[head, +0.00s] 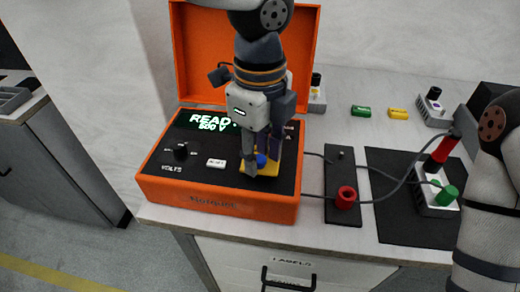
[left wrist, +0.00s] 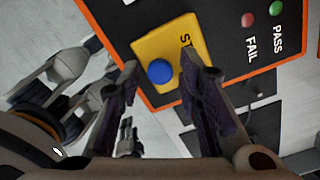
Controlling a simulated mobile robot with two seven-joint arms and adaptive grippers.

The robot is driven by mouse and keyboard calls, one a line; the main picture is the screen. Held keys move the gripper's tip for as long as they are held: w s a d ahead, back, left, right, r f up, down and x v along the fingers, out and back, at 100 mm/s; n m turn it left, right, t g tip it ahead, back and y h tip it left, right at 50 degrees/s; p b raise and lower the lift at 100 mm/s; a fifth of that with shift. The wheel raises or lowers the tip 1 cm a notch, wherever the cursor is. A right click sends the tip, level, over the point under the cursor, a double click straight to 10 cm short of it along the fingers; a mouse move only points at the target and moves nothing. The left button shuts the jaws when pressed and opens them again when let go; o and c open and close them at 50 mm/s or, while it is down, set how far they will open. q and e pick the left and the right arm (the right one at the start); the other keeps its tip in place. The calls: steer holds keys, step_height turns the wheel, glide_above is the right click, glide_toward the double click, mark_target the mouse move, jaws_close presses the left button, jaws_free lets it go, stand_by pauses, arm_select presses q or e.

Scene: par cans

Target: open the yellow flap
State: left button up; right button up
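The yellow flap (head: 272,160) lies on the black panel of the orange tester, and my left gripper hides part of it in the head view. In the left wrist view the flap (left wrist: 163,38) is a flat yellow plate with a round blue knob (left wrist: 160,71) and black letters starting "ST", the rest hidden. It looks lowered. My left gripper (head: 261,168) points down over it. In the left wrist view its two fingers (left wrist: 158,75) are apart, with the knob showing between them. I cannot tell whether they touch the flap.
The tester's orange lid (head: 205,55) stands open behind my left gripper. A black strip with a red socket (head: 346,198) is to the right, with cables crossing to a green-and-red-plugged box (head: 437,200). Green (head: 361,111) and yellow (head: 398,114) pieces lie at the back.

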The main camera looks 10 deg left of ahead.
mark_target(261, 156)
arm_select(q)
jaws_close()
steer(key=shift+w, duration=0.1)
arm_select(e)
steer(key=shift+s+f, duration=0.1)
arm_select(q)
steer(key=g+b, duration=0.1)
steer(key=w+g+b, duration=0.1)
steer(key=g, duration=0.1)
steer(key=w+r+g+b, duration=0.1)
steer(key=shift+g, duration=0.4)
steer(key=shift+w+r+g+b, duration=0.4)
steer(key=shift+g+b, duration=0.25)
steer(key=shift+g, duration=0.25)
steer(key=shift+r, duration=0.2)
arm_select(e)
steer(key=s+f+g, duration=0.2)
steer(key=s+f, duration=0.3)
steer(key=shift+s+f, duration=0.25)
steer(key=shift+s, duration=0.1)
arm_select(q)
steer(key=shift+g, duration=0.3)
